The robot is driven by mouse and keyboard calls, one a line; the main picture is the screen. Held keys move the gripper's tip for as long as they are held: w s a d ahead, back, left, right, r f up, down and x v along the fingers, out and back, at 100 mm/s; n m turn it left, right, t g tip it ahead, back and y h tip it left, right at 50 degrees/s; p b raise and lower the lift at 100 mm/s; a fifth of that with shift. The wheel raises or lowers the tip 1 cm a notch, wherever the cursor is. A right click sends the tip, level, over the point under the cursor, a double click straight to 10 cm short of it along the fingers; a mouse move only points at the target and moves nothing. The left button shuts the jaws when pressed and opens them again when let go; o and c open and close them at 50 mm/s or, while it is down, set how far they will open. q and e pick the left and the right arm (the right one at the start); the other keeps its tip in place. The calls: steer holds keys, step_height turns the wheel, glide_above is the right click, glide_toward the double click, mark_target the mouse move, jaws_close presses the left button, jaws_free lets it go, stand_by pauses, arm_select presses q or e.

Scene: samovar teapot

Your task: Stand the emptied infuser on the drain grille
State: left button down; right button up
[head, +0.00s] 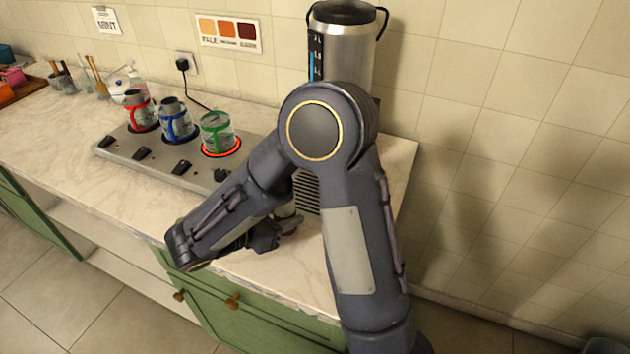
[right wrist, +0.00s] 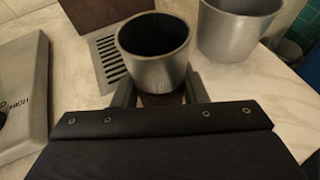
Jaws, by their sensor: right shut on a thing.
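The infuser (right wrist: 155,72) is a grey metal cup with an open top and a dark inside; no contents show in it. My right gripper (right wrist: 161,90) is shut on it, one finger on each side, and it looks upright. The drain grille (right wrist: 106,66), a slotted grey plate, lies just behind and left of the infuser. The cup overlaps the grille in the right wrist view, and I cannot tell its height above the counter. In the head view my right gripper (head: 287,224) is low over the counter, and my arm hides most of the grille (head: 307,193). My left gripper is not in view.
A larger grey open vessel (right wrist: 235,35) stands right of the infuser. The silver samovar (head: 345,50) stands at the back. A hob panel (head: 180,165) carries glass cups with red, blue and green handles; the ring under the green one (head: 217,135) glows red. The counter's front right is clear.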

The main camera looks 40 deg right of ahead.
steer(key=w+d, duration=0.1)
steer(key=d, duration=0.1)
steer(key=w+d, duration=0.2)
steer(key=d, duration=0.1)
steer(key=w+d, duration=0.1)
steer(key=d, duration=0.2)
steer(key=shift+w+d+p, duration=0.2)
steer(key=shift+d+p, duration=0.05)
steer(key=shift+p, duration=0.15)
steer(key=d, duration=0.1)
steer(key=w+d, duration=0.1)
steer(key=d, duration=0.1)
steer(key=shift+w+d, duration=0.4)
steer(key=shift+f, duration=0.5)
steer(key=shift+w+f, duration=0.1)
steer(key=shift+f, duration=0.2)
steer(key=shift+f, duration=0.15)
steer(key=o, duration=1)
